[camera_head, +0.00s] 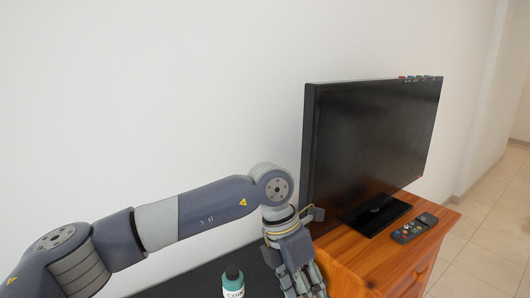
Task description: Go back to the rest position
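My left arm reaches in from the left in the head view, and its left gripper (304,284) hangs down at the bottom, just left of the wooden cabinet. The fingers run to the bottom edge, so I cannot tell whether they are open or shut. A dark green bottle (233,281) with a white label stands to the left of the gripper, apart from it, its lower part cut off by the frame. My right gripper is not in view.
A black television (372,140) stands on the wooden cabinet (352,260) at the right. A remote control (414,228) lies on the cabinet top. A dark surface (200,282) lies behind the bottle. A white wall is behind; tiled floor (489,240) is free at right.

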